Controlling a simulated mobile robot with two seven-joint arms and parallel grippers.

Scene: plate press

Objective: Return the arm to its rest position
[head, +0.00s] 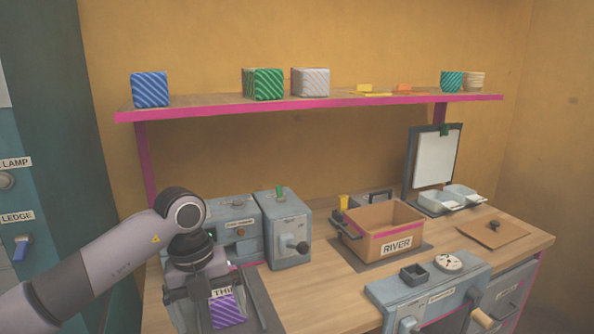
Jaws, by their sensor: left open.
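My left arm (95,262) comes in from the left and bends at a dark round joint. My left gripper (190,300) hangs low at the front left of the workbench, open, with its fingertips hard to make out near the picture's bottom edge. Just right of it is a purple striped block (228,313), below a label that begins "THI". The gripper partly hides the label's holder. I cannot tell whether the gripper touches the block. My right gripper is not in view.
Grey machines (284,228) stand behind the gripper. A cardboard box labelled RIVER (380,216) sits mid-bench, with a grey press unit (430,290) in front. A pink-edged shelf (215,105) with striped blocks hangs above. Bare wood (315,295) lies right of the gripper.

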